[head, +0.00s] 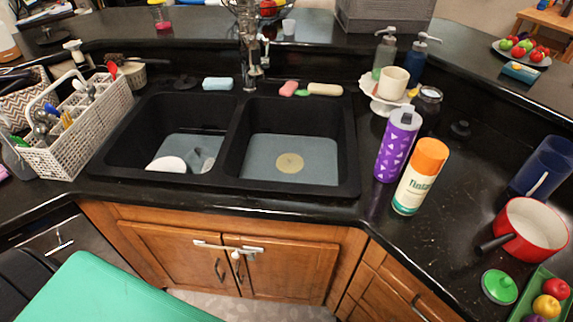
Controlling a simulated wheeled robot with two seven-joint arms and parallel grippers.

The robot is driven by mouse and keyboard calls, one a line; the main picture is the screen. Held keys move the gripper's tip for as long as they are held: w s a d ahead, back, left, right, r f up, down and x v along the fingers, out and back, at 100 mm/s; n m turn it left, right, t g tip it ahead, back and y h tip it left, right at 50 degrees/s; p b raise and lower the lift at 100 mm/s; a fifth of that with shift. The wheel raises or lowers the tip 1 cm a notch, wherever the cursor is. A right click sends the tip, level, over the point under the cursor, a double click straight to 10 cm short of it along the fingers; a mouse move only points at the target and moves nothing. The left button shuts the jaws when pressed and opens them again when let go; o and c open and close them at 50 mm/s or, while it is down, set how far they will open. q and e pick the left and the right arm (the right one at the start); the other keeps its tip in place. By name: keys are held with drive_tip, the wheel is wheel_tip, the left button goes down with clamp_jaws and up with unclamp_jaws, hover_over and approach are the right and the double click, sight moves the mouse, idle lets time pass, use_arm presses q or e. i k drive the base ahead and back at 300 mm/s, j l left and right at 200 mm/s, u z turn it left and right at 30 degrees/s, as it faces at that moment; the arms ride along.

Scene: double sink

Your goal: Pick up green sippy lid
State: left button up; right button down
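A round green lid with a raised middle, the green sippy lid (500,287), lies on the black counter at the lower right of the head view. It sits just left of a green tray and below the red pot, apart from the pot. Neither of my grippers is in view.
A red pot (532,232) has its dark handle pointing left, above the lid. The green tray (545,275) holds colourful fruit. A blue cup (545,165) stands behind. An orange-capped bottle (420,175) and purple bottle (398,145) stand right of the double sink (232,188). Counter left of the lid is clear.

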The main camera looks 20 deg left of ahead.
sight(499, 288)
drive_tip(key=k+z, duration=0.1)
drive_tip(key=z, duration=0.3)
drive_tip(key=k+l+z, duration=0.15)
drive_tip(key=z, duration=0.3)
drive_tip(key=k+l+z, duration=0.15)
drive_tip(key=l, duration=0.2)
drive_tip(key=j, duration=0.15)
